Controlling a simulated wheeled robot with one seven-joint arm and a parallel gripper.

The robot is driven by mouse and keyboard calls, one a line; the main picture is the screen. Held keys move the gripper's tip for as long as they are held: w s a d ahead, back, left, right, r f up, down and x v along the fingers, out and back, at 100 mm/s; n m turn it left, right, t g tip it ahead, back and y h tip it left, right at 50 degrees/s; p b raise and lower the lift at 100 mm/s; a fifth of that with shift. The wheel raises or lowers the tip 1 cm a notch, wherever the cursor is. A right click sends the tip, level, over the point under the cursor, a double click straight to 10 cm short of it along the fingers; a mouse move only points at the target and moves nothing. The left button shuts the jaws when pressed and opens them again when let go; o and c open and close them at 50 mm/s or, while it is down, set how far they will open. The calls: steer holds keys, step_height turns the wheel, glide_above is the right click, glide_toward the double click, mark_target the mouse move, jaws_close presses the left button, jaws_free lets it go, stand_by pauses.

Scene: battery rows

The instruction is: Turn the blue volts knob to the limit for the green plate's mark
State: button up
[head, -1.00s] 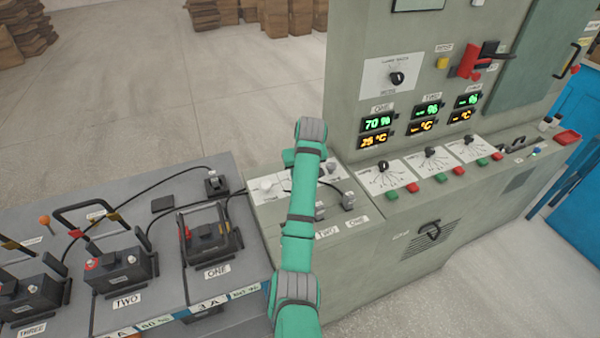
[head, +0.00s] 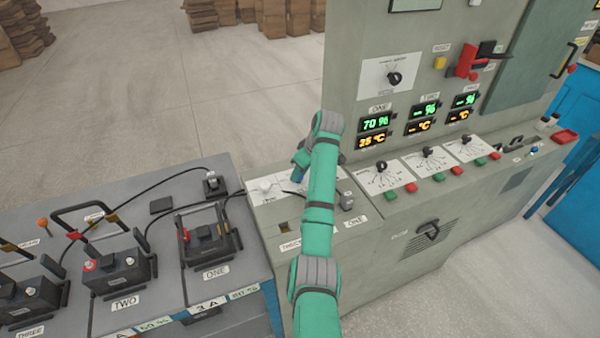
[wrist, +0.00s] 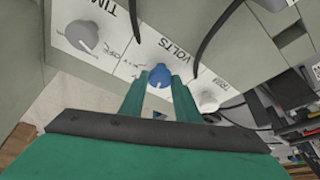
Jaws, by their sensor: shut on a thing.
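The blue volts knob (wrist: 159,76) sits on a white plate lettered VOLTS (wrist: 148,50) in the wrist view. My gripper (wrist: 160,82) has its two green fingers on either side of the knob and is shut on it. The knob's pointer and the small scale marks around it are too small or covered to read. In the head view my green arm reaches over the low panel and largely hides the knob and the fingers. I cannot make out a green plate or its mark in either view.
A grey knob (wrist: 83,36) and a pale knob (wrist: 208,100) flank the blue one in the wrist view, with black cables close by. In the head view, batteries (head: 118,272) stand on the left bench. The tall cabinet (head: 350,100) rises behind.

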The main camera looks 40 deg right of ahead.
stand_by(0.4)
steer(key=o, duration=1)
steer(key=shift+r, duration=0.1)
steer(key=shift+v, duration=5.3)
steer(key=shift+s, duration=0.1)
